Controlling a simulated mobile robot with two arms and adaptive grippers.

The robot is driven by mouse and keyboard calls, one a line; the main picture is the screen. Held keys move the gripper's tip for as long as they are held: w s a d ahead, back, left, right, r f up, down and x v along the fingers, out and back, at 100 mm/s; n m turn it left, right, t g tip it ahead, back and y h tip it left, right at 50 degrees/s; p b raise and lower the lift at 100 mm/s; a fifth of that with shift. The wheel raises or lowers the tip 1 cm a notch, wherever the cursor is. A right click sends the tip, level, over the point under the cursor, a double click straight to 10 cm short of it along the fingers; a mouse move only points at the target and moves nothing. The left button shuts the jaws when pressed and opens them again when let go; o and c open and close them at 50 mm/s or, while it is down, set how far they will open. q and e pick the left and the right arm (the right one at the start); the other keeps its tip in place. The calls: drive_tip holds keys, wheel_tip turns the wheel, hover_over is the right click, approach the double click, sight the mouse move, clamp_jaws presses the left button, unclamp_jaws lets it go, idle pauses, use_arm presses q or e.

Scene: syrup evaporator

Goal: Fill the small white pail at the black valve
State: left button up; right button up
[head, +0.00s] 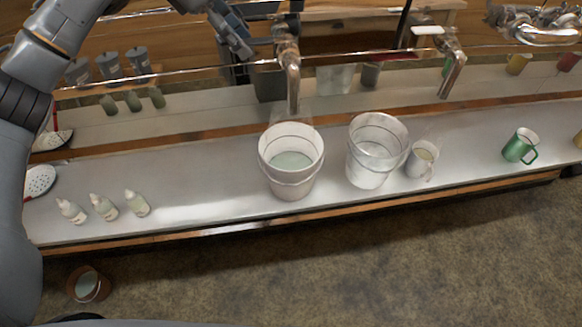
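A white pail (291,178) stands upright on the counter below the left metal spout (292,75). A pale greenish surface shows inside it; I cannot tell whether it is liquid or how deep it is. A second white pail (366,172) stands just to its right, apart from it, with a pale interior. A smaller light cup-like vessel (420,160) stands right of that. I cannot tell which of these is the small pail. No black valve handle shows clearly at the left spout. My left gripper (236,42) is raised at the top, left of that spout; its fingers are unclear.
A second spout (453,72) with a white handle (428,30) is at right. A green mug (521,146) stands farther right. A brown pot (88,285) is on the floor.

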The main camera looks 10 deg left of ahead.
use_arm(q)
drive_tip(key=shift+r, duration=0.15)
drive_tip(key=p+v, duration=0.5)
drive_tip(key=v, duration=0.4)
drive_tip(key=shift+s, duration=0.1)
drive_tip(key=shift+s+f, duration=0.15)
drive_tip(key=shift+f, duration=0.1)
idle(1.3)
